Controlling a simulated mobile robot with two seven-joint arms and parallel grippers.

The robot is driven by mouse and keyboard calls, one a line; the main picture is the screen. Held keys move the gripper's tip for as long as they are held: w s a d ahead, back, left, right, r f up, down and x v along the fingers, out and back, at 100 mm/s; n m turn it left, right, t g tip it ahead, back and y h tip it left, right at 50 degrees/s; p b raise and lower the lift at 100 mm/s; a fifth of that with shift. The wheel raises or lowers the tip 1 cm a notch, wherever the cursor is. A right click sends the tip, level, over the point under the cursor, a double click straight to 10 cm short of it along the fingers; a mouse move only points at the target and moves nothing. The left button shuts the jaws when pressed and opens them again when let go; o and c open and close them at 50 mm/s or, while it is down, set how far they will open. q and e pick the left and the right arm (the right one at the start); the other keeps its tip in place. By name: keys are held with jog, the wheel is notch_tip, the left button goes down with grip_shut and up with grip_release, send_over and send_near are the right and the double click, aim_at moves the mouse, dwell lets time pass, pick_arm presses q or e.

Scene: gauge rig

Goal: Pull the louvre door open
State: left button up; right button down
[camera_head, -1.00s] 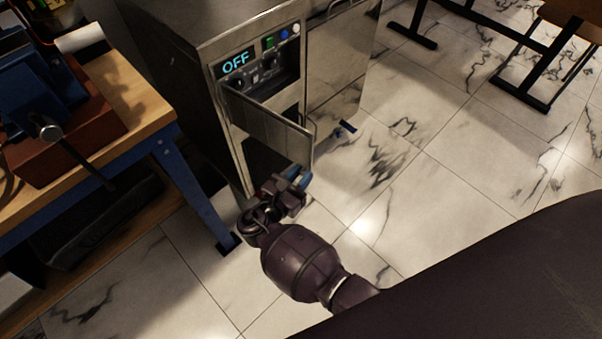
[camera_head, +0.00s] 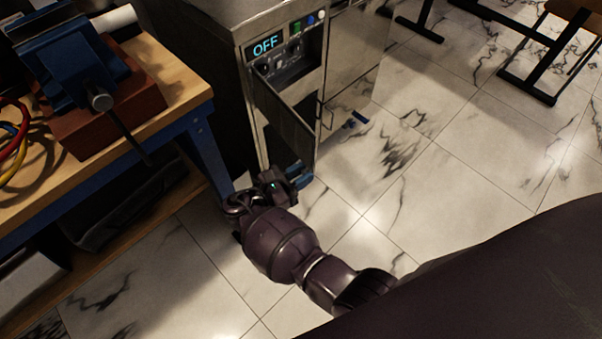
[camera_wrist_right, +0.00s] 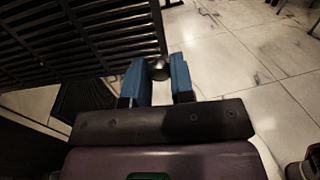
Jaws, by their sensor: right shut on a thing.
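The louvre door (camera_head: 284,118) hangs partly open on the front of a metal cabinet, hinged on its left side and swung out toward me. In the right wrist view its dark slats (camera_wrist_right: 75,38) fill the upper left. My right gripper (camera_head: 299,178) is at the lower part of the door's free edge. In the head view the knob is hidden by the gripper. My left gripper is not in view.
The cabinet's panel (camera_head: 284,52) reads OFF above the door. A workbench (camera_head: 178,88) with a blue vise (camera_head: 68,62) stands close on the left, its blue leg near my right arm. The marble floor (camera_head: 440,180) to the right is open.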

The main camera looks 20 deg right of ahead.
jog(key=shift+a+r, duration=0.1)
jog(key=shift+a, duration=0.15)
dwell(0.3)
jog(key=c, duration=1)
grip_release()
